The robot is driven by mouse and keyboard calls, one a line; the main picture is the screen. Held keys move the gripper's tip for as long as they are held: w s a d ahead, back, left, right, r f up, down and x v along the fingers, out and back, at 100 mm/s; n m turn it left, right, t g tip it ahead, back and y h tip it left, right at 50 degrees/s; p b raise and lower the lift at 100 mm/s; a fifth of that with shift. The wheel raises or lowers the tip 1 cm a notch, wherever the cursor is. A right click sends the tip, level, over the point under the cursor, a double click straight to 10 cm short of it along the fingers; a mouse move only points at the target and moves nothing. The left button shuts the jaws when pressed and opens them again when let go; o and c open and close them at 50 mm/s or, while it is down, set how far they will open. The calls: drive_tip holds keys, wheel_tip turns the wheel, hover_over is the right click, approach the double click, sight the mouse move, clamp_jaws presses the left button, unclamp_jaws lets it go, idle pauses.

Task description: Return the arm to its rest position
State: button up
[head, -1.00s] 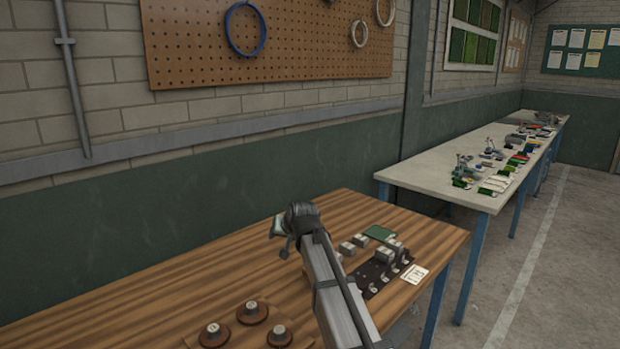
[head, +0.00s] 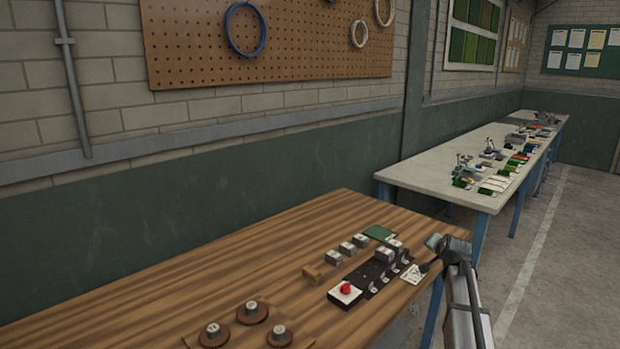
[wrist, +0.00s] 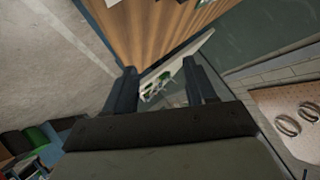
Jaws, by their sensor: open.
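My gripper (head: 434,243) is at the right edge of the wooden bench in the head view, with my arm reaching up from the lower right. In the wrist view its two dark fingers (wrist: 165,92) stand apart with nothing held between them. The far white bench shows beyond them. In the head view the fingertips are small and partly hidden by my wrist.
A white bench (head: 420,174) stands behind right. Open floor (head: 560,270) lies right.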

drive_tip(key=s+d+f+m+g+h, duration=0.1)
drive_tip(key=s+d+f, duration=0.55)
drive_tip(key=f, duration=0.35)
drive_tip(key=s+a+f+n+g+y, duration=0.1)
drive_tip(key=s+a+f+g, duration=0.2)
drive_tip(key=s+a+f, duration=0.55)
drive_tip(key=s+a+f+n+g+y, duration=0.15)
drive_tip(key=s+a+f, duration=0.3)
drive_tip(key=f, duration=0.75)
drive_tip(key=s+a+f+n+g+y, duration=0.1)
drive_tip(key=s+a+f+n+g, duration=0.15)
drive_tip(key=s+a+f, duration=0.6)
drive_tip(key=s+a+f+n+g, duration=0.1)
drive_tip(key=s+a+f+g, duration=0.2)
drive_tip(key=s+f, duration=0.45)
drive_tip(key=s+a+f+n+g, duration=0.1)
drive_tip(key=s+a+f+g, duration=0.25)
drive_tip(key=s, duration=0.65)
drive_tip(key=s+a+f+n+g, duration=0.1)
drive_tip(key=s+g, duration=0.1)
drive_tip(key=s, duration=0.7)
drive_tip(key=s+a+f+n+g, duration=0.1)
drive_tip(key=s+a+n+g, duration=0.1)
drive_tip(key=s, duration=0.7)
drive_tip(key=shift+s+f+h, duration=0.2)
drive_tip(key=shift+s+h, duration=0.15)
